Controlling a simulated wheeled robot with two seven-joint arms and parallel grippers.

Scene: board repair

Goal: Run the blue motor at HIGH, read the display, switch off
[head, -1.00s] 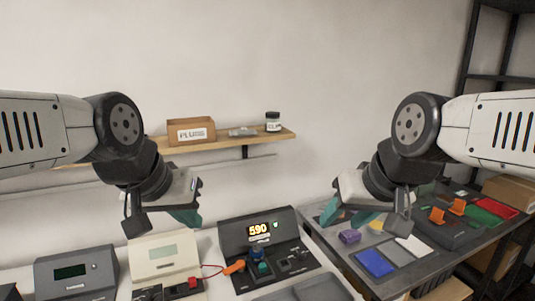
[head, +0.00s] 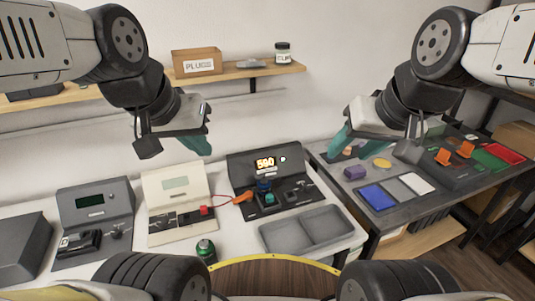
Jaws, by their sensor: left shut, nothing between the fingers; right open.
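The dark test unit (head: 245,172) stands on the white bench in the middle of the head view. Its lit orange display (head: 265,163) shows three digits that look like 590, though the middle digit is not sharp. The blue motor (head: 264,186) sits upright on the unit below the display, with a teal part in front of it. Small black controls (head: 291,196) lie to its right; their setting is too small to read. My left gripper (head: 197,146) is shut and empty, above and left of the unit. My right gripper (head: 338,143) is open and empty, above and right of it.
An orange clip (head: 243,197) on a red wire lies beside the cream meter (head: 176,200). A dark meter (head: 94,215) is further left. A grey two-part tray (head: 310,231) and a green-topped jar (head: 206,248) are in front. A side table (head: 350,200) holds coloured pads.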

